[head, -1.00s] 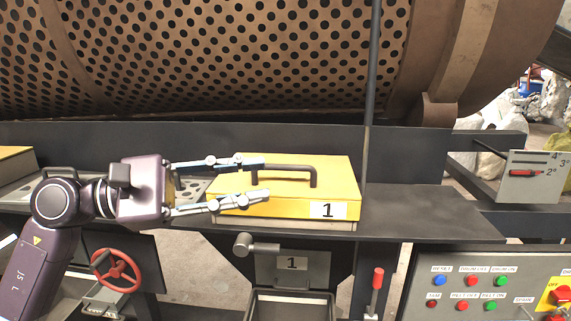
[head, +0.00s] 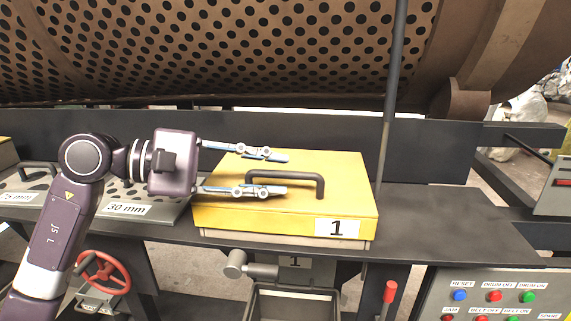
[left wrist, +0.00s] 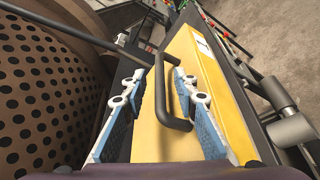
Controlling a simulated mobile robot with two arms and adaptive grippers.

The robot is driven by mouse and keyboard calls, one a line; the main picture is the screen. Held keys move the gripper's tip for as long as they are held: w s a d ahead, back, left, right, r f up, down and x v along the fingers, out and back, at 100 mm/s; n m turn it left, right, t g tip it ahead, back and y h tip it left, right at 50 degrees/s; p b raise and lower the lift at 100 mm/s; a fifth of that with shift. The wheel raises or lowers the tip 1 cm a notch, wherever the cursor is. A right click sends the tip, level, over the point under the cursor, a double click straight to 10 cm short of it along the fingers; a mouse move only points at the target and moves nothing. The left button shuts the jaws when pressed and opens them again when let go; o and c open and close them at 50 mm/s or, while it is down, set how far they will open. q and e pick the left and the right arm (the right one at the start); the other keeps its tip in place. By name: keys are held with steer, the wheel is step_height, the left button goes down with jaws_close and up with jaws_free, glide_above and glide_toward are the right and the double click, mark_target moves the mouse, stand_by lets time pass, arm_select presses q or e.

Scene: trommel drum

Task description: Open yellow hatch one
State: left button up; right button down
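Yellow hatch one (head: 350,190) is a flat yellow box lid with a "1" label on its front. It lies closed on a dark ledge below the drum. Its black bar handle (head: 306,175) runs along the top and also shows in the left wrist view (left wrist: 176,120). My left gripper (head: 288,173) is open over the hatch, with one finger on each side of the handle's left part. In the left wrist view the handle lies between the two fingers, with gaps; I cannot tell if either touches it. My right gripper is not in view.
The perforated drum (head: 230,50) fills the back. A dark upright post (head: 391,100) stands right behind the hatch. A "30 mm" panel (head: 128,208) lies left. Below are a red handwheel (head: 103,272), a red lever (head: 390,292) and a button panel (head: 500,290). The ledge right of the hatch is clear.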

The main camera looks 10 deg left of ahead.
mark_target(289, 174)
arm_select(q)
steer(key=shift+p+x, duration=0.35)
steer(key=shift+x, duration=0.8)
steer(key=shift+w+d+f, duration=0.1)
steer(key=shift+w+d, duration=0.15)
steer(key=c, duration=0.7)
jaws_close()
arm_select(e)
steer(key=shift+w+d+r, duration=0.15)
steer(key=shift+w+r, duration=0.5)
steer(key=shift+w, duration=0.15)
